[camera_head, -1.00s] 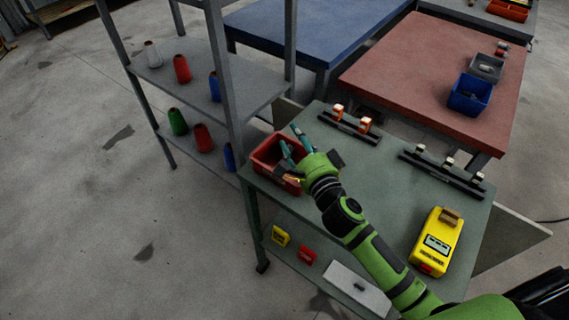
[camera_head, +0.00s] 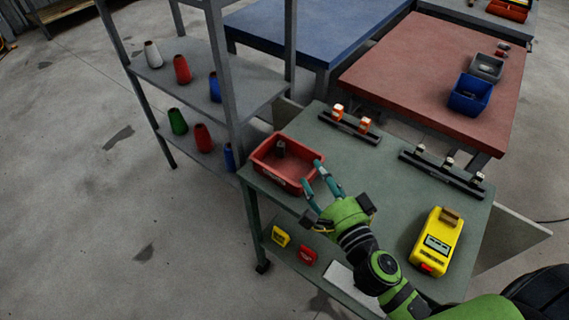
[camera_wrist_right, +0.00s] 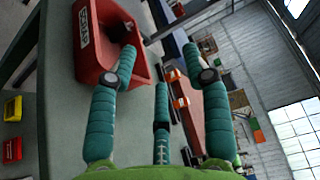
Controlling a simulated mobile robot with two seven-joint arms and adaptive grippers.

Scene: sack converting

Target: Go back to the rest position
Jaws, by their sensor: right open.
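My right gripper (camera_head: 316,184) is open and empty, at the near right side of the red bin (camera_head: 272,180) on the green table (camera_head: 385,185). In the right wrist view its teal fingers (camera_wrist_right: 165,75) are spread apart with nothing between them. The red bin also shows in that view (camera_wrist_right: 88,62), with a label on its wall. A dark small object (camera_head: 280,148) stands inside the bin. My left gripper is not in view.
A yellow device (camera_head: 436,242) stands at the table's right. Two dark racks (camera_head: 349,128) (camera_head: 440,174) with small parts lie at the back. A grey shelf (camera_head: 190,75) with several coloured cones stands left. Yellow and red bins (camera_head: 281,237) (camera_head: 307,255) sit on the lower shelf.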

